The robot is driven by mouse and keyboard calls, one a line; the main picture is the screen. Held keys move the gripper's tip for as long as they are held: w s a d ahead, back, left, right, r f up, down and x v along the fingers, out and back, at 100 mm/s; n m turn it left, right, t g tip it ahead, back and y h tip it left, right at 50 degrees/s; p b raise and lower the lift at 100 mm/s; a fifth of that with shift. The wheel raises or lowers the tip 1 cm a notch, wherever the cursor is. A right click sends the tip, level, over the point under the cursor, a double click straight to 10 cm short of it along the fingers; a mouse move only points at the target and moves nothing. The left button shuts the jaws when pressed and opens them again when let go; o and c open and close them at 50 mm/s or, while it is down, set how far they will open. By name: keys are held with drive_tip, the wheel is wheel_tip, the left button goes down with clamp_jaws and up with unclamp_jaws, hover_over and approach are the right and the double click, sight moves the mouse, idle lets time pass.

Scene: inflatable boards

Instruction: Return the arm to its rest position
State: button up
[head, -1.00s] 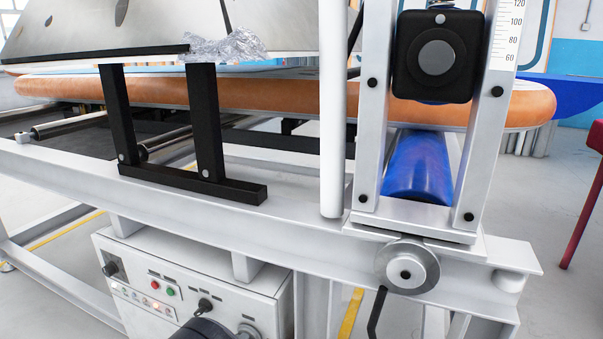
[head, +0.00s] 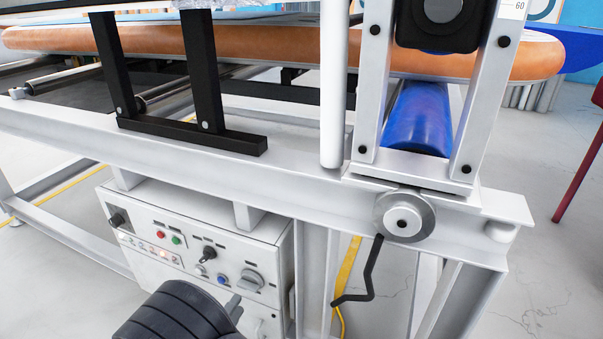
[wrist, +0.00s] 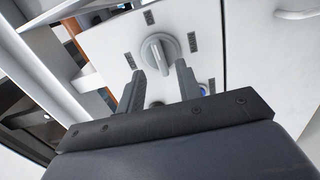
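My gripper (head: 234,307) is low in the head view, in front of the white control box, with my dark rounded arm segment behind it. In the wrist view my gripper (wrist: 160,72) has its two dark fingers apart, with nothing seen between them but the panel behind. A grey rotary knob (wrist: 158,52) lies just beyond the fingertips in that view. I cannot tell the exact gap, but the fingers do not close on it. The same box shows in the head view as a control panel (head: 147,227) with small buttons and knobs.
A white steel frame (head: 300,172) runs above the panel. A black crank (head: 368,285) hangs from a round hub (head: 403,222) to the right. A blue roller (head: 416,118) and an orange-edged board (head: 260,55) are higher up. Open floor (head: 550,270) shows at right.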

sight(247, 289)
drive_tip(key=shift+n, duration=0.4)
drive_tip(key=x, duration=0.5)
drive_tip(key=shift+w+r+b, duration=0.1)
drive_tip(key=shift+b, duration=0.25)
drive_tip(key=n+p, duration=0.2)
drive_tip(key=n, duration=0.1)
drive_tip(key=shift+r, duration=0.3)
drive_tip(key=n+p, duration=0.2)
drive_tip(key=shift+n+p, duration=0.3)
drive_tip(key=shift+p, duration=0.05)
drive_tip(key=shift+f+n+p, duration=0.15)
drive_tip(key=shift+n+p, duration=0.4)
drive_tip(key=shift+n, duration=0.15)
